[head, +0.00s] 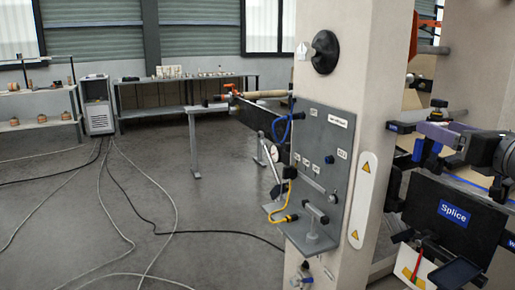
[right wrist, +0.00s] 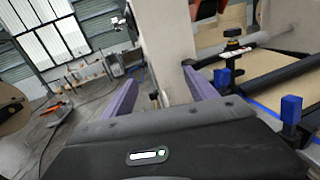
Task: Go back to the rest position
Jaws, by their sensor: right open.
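My right gripper (head: 434,144) is at the right edge of the head view, in front of the machine and above the dark Splice panel (head: 455,218). In the right wrist view its two purple fingers stand wide apart, and the gap between them (right wrist: 160,82) holds nothing. Whether a finger touches the machine beside it cannot be told. My left gripper is in neither view.
A pale machine column (head: 385,75) with a grey control plate (head: 325,165) stands left of my right gripper. Blue clamps (right wrist: 291,108) and a dark roller (right wrist: 285,75) are close on its right. The grey floor (head: 130,220) at left is open, crossed by cables.

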